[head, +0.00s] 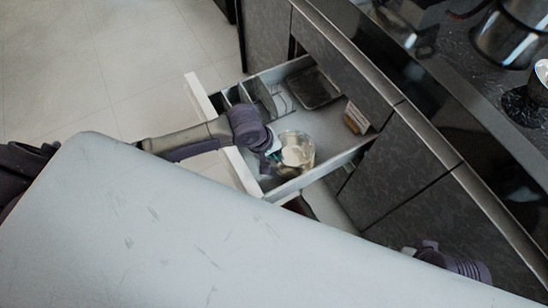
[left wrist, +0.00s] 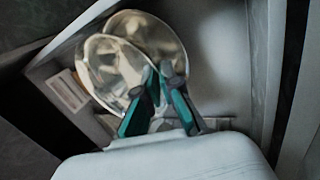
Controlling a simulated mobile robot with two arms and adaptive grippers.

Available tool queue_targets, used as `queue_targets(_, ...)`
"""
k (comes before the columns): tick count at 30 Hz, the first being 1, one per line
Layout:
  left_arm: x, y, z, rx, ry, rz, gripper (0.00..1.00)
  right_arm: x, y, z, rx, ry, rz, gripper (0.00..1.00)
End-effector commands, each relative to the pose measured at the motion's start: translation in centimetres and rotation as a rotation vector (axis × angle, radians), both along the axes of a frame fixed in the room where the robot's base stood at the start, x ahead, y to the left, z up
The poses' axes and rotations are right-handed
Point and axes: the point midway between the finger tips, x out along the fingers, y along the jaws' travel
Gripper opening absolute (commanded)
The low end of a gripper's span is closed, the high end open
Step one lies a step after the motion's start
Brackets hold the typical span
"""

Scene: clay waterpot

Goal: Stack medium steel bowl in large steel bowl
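Two shiny steel bowls are in the open drawer. In the left wrist view the nearer bowl, apparently the medium one (left wrist: 112,72), is tilted and overlaps the other, apparently the large one (left wrist: 158,38). In the head view the bowls (head: 298,150) look like one shape near the drawer's front corner. My left gripper (left wrist: 160,74) has its teal-padded fingers drawn together at the nearer bowl's rim and appears shut on it. My left gripper also shows beside the bowls in the head view (head: 273,148). Whether the bowls touch is unclear. My right gripper's fingers are not seen.
The white drawer (head: 292,186) has raised walls around the bowls. It also holds a dark tray (head: 314,88), narrow dividers at the left and a small brown box (head: 356,117). A dark counter (head: 440,75) with a metal pot (head: 507,38) runs along the right.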

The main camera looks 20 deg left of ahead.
Motion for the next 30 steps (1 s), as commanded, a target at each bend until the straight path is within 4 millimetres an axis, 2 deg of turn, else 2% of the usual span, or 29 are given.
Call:
queue_targets(1,0.1,0.0,-1.2,0.001,-0.001,0.000,0.00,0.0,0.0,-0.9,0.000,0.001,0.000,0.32)
queue_targets(3,0.1,0.0,-1.6,0.000,-0.001,0.000,0.00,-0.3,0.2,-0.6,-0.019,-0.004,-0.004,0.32)
queue_targets(6,0.1,0.0,-1.5,-0.001,-0.002,0.000,0.00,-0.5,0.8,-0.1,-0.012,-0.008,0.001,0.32)
queue_targets(25,0.1,0.0,-2.7,-0.001,0.000,0.001,0.00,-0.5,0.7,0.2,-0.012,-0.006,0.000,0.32)
queue_targets(28,0.0,0.0,-2.7,0.000,0.000,0.001,0.17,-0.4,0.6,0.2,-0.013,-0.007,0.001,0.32)
queue_targets(30,0.0,0.0,-2.7,0.000,0.000,0.001,0.17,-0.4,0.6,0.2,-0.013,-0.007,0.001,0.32)
